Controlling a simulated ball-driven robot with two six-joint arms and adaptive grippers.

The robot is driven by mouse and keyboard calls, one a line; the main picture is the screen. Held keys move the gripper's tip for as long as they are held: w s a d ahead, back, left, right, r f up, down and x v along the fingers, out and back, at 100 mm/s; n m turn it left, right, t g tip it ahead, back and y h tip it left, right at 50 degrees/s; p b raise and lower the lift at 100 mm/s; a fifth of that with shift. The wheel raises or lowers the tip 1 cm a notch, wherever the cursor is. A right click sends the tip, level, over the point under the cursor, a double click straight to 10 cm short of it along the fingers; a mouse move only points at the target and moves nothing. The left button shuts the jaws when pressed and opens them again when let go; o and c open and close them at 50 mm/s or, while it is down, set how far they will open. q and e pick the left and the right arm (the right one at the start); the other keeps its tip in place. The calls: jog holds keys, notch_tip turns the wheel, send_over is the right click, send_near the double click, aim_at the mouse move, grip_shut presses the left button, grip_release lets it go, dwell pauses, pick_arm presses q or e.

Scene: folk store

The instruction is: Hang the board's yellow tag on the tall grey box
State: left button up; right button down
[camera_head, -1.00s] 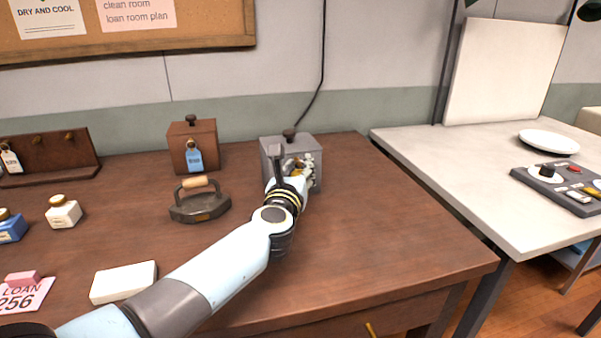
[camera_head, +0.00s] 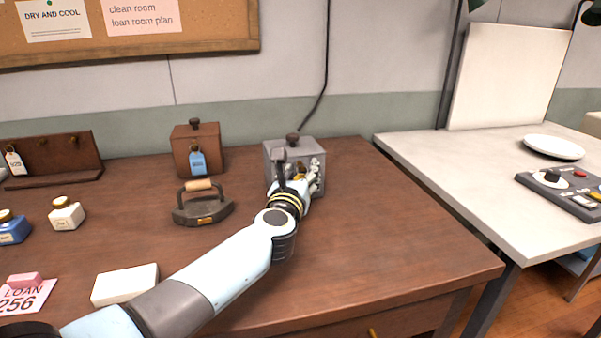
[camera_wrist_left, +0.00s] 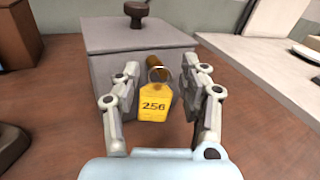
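The tall grey box (camera_head: 278,153), with a dark knob on its lid, stands at the back of the brown table. It also shows in the left wrist view (camera_wrist_left: 130,42). The yellow tag (camera_wrist_left: 154,107), marked 256, hangs by its ring from the brass peg (camera_wrist_left: 155,65) on the box's front. My left gripper (camera_wrist_left: 162,92) is open, its fingers apart on either side of the tag and not visibly touching it. In the head view the left gripper (camera_head: 304,172) covers part of the box front. The dark peg board (camera_head: 55,152) at far left carries a white tag (camera_head: 14,161).
A brown box (camera_head: 183,150) with a blue tag (camera_head: 198,162) and a flat iron (camera_head: 203,207) stand left of my gripper. Bottles, a white block (camera_head: 125,284) and a pink loan card (camera_head: 27,298) lie further left. The table's right front is clear.

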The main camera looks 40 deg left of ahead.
pick_arm(q)
jog(key=shift+o, duration=0.5)
jog(key=v, duration=1.2)
